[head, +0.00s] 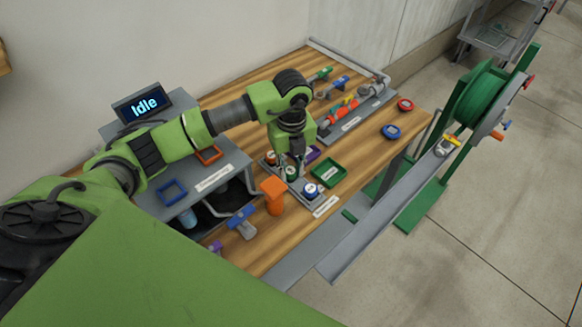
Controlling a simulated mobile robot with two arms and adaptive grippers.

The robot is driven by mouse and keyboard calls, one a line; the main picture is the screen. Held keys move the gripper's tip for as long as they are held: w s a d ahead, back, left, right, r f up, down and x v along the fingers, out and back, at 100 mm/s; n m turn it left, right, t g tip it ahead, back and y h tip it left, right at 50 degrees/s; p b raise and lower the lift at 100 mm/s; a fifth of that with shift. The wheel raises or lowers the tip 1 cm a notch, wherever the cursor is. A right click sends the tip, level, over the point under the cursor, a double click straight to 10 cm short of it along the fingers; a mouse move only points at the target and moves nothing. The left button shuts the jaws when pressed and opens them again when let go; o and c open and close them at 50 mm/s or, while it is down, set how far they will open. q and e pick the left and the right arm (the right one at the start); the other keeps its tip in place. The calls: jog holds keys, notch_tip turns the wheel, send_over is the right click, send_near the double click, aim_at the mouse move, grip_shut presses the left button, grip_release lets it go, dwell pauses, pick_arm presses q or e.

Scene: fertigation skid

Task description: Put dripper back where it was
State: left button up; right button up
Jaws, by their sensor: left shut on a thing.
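My left gripper (291,166) reaches down over a grey holder (318,199) on the wooden bench. It is shut on a small green round piece with a pale top (291,174), which appears to be the dripper. The piece is at the middle of the holder's row; whether it is seated or just above its place I cannot tell. An orange-brown one (270,158) stands at the far left end, partly hidden by the gripper. My right gripper is not in view.
A green tray (328,173) lies right of the holder.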

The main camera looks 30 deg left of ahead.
aim_at(291, 171)
pick_arm(q)
jog(key=shift+f, duration=0.2)
jog(key=o, duration=0.8)
jog(key=shift+r, duration=0.1)
jog(key=shift+r, duration=0.3)
jog(key=shift+w+r, duration=0.15)
jog(key=shift+r, duration=0.2)
notch_tip(291, 171, up, 11)
jog(key=b, duration=0.3)
